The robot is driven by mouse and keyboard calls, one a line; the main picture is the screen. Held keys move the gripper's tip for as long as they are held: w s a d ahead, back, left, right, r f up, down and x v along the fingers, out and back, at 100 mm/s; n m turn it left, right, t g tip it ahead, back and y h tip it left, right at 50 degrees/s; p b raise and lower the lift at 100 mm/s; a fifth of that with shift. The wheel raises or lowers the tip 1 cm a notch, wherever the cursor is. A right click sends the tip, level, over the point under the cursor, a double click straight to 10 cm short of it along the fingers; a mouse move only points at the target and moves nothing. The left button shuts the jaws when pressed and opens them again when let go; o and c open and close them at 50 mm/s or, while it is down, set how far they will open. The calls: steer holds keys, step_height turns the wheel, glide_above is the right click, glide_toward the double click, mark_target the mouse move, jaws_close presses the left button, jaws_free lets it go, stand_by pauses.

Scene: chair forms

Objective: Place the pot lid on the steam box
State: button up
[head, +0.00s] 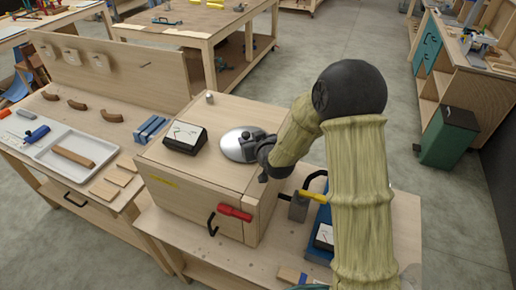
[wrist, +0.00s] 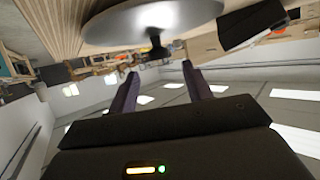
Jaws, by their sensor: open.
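The pot lid (head: 237,147) is a shiny silver disc lying on top of the steam box (head: 190,192), a large light-wood box with a red handle and a black handle on its front. In the wrist view the picture is upside down; the lid (wrist: 120,25) is at the top with its dark knob (wrist: 155,48) pointing down. My gripper (wrist: 160,69) is open, its two fingers apart, and the knob shows just past the fingertips, in line with the gap. In the head view my gripper (head: 256,142) is low over the lid's right side and hides part of it.
A black gauge (head: 185,138) stands on the box top left of the lid, and a small peg (head: 210,98) at the back. A grey tray (head: 60,161) and wooden pieces lie on the left bench. A blue tool (head: 322,230) is right of the box.

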steer(key=b+v, duration=0.1)
steer(key=v, duration=0.5)
steer(key=shift+b, duration=0.35)
stand_by(0.3)
steer(key=s+d+f+m+g+h, duration=0.1)
steer(key=s+d+g, duration=0.3)
steer(key=s+d, duration=0.5)
steer(key=s+d+f+m+g+h, duration=0.1)
steer(key=s+d+m+g+h, duration=0.3)
steer(key=s+d, duration=0.5)
steer(key=s+g, duration=0.1)
steer(key=s, duration=0.2)
steer(key=shift+s+f+g+h, duration=0.25)
steer(key=shift+s+g+h, duration=0.05)
steer(key=shift+s, duration=0.05)
steer(key=shift+s+d, duration=0.1)
steer(key=shift+d, duration=0.1)
